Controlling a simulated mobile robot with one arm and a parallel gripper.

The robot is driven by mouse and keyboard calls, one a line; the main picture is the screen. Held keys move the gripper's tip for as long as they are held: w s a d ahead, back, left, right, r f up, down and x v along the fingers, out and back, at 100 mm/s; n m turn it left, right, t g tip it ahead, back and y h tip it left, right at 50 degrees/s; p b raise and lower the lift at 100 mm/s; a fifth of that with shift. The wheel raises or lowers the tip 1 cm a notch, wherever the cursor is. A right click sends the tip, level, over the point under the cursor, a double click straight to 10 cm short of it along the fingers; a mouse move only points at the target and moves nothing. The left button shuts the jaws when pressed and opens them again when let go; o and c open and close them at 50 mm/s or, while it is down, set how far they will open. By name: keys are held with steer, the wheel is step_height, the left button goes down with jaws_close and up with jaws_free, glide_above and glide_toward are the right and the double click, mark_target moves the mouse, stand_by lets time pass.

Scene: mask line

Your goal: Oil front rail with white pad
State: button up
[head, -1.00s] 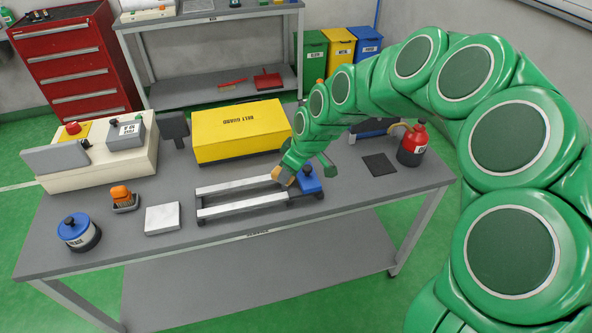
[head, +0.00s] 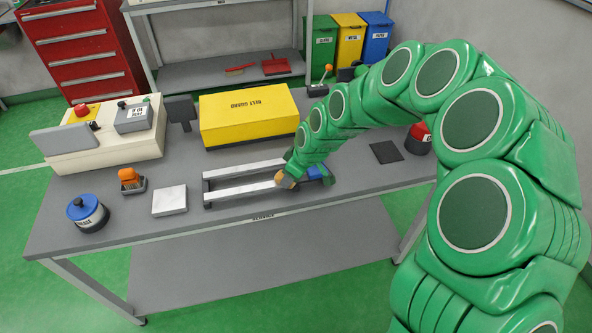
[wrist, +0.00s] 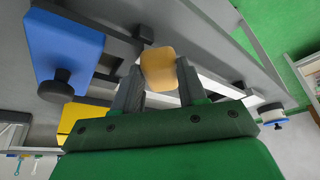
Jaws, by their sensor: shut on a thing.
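My gripper (head: 286,175) is shut on a small tan-orange block (head: 284,181). In the wrist view the block (wrist: 158,68) sits between the tips of the two grey fingers (wrist: 158,88). The task says a white pad, but this block looks tan. The front rail (head: 243,193) is a pale bar, the nearer of two parallel rails on the bench. The block is at the right end of this rail; I cannot tell whether it touches. The back rail (head: 235,170) runs behind it. A blue block (head: 318,173) is at the rails' right end, partly hidden by my arm.
A flat white square (head: 170,201), an orange item in a small tray (head: 132,188) and a blue-lidded pot (head: 88,213) stand left of the rails. A yellow guard box (head: 248,117) stands behind. A dark mat (head: 386,152) and a red container (head: 420,138) are right.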

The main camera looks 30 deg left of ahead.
steer(key=shift+s+a, duration=9.1)
steer(key=shift+s, duration=0.05)
steer(key=shift+w+d, duration=9.65)
steer(key=shift+r, duration=4)
